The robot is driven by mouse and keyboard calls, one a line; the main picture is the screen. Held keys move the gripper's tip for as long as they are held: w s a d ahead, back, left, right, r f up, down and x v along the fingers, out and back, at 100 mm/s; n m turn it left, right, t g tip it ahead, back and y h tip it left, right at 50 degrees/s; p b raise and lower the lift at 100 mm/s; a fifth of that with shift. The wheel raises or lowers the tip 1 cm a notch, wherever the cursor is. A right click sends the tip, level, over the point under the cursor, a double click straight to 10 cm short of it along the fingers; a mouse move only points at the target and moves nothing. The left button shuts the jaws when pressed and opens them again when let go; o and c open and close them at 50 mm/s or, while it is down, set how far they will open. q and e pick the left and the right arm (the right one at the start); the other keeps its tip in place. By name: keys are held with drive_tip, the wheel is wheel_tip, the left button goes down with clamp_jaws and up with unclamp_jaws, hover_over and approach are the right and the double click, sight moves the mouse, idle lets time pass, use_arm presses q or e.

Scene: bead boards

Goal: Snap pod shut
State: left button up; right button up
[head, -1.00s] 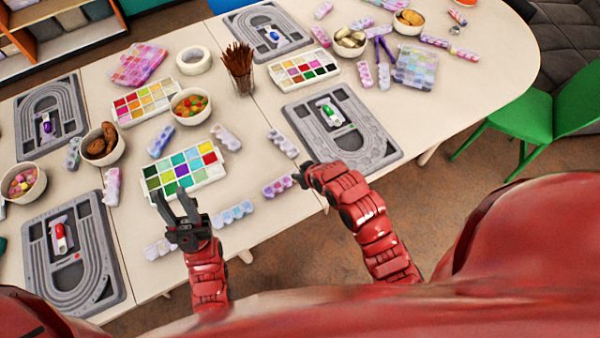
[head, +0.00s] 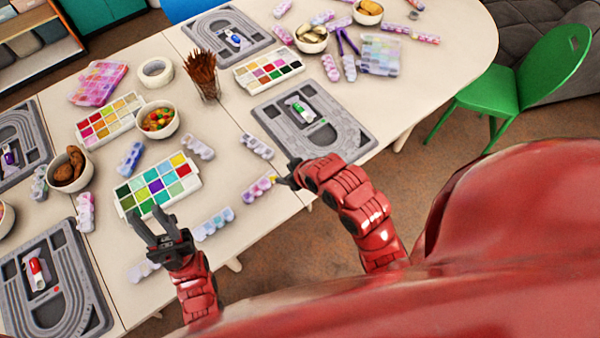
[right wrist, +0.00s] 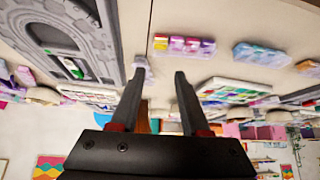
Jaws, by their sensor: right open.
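Several pods, small scalloped bead cases, lie on the table. A pink and purple pod with a yellow end (head: 258,190) lies near the front edge, just left of my right gripper (head: 283,178). It also shows in the right wrist view (right wrist: 183,45), beyond the fingertips and apart from them. My right gripper (right wrist: 160,76) is open and empty. A pale blue pod (head: 214,223) lies further left and also shows in the right wrist view (right wrist: 262,54). My left gripper (head: 150,216) is open over the front edge of the colour palette. I cannot tell which lids are open.
The colour palette (head: 121,196) lies behind my left gripper. A grey bead board (head: 345,137) lies behind my right gripper. A bowl of colourful beads (head: 158,122) and a brush cup (head: 207,88) stand further back. A green chair (head: 520,90) is at the right.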

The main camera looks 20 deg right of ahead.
drive_tip(key=p+v, duration=0.9)
drive_tip(key=p, duration=0.2)
